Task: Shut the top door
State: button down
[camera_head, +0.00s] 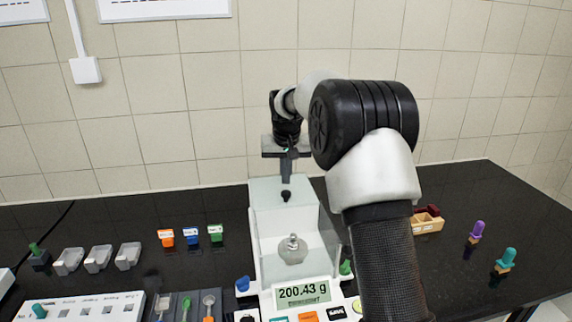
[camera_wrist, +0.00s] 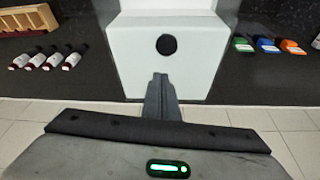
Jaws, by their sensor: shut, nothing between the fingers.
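The balance (camera_head: 268,278) stands on the dark bench with a clear draft shield and a metal weight (camera_head: 292,250) inside. Its display (camera_head: 303,292) reads 200.43 g. The top door (camera_head: 265,190) is a pale panel with a black knob (camera_head: 286,196); in the wrist view the panel (camera_wrist: 135,60) and its round knob (camera_wrist: 167,44) show clearly. I cannot tell how far the door stands open. My gripper (camera_head: 287,178) points down behind the knob, on the wall side. Its shut fingers (camera_wrist: 160,80) overlap the panel's near edge in the wrist view, apart from the knob.
A wooden rack (camera_head: 428,222) and purple (camera_head: 477,230) and teal (camera_head: 508,259) handled items stand right. The tiled wall (camera_head: 200,110) is close behind my gripper.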

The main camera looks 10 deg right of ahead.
jog(key=shift+s+a+r, duration=0.1)
jog(key=shift+s, duration=0.65)
jog(key=shift+s+a+f, duration=0.1)
jog(key=shift+s+f, duration=0.1)
jog(key=shift+s, duration=0.4)
